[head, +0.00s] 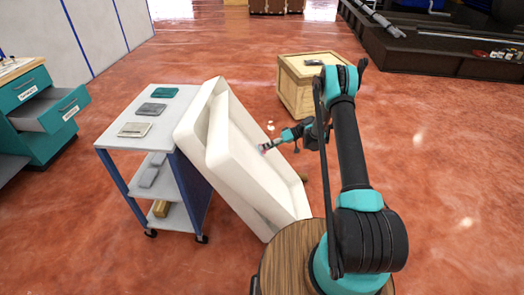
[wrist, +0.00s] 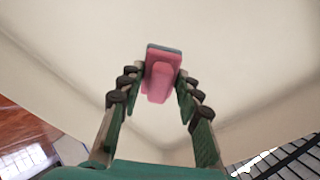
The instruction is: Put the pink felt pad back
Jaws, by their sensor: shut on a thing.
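The pink felt pad (wrist: 158,82) is held between the fingertips of my gripper (wrist: 160,78) in the wrist view. It has a grey-teal layer along its far edge. My gripper is shut on it. In the head view my gripper (head: 264,148) is small and reaches left over the open side of a big white bin-like housing (head: 225,145). The housing is tilted and leans towards the trolley. Its pale inner surface fills most of the wrist view behind the pad. I cannot tell whether the pad touches that surface.
A trolley (head: 113,142) on the left carries teal, grey and beige flat pieces on top, with more items on its lower shelves. A wooden crate (head: 296,95) stands behind my arm. A teal drawer cabinet (head: 50,145) is at far left. Red floor is clear at right.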

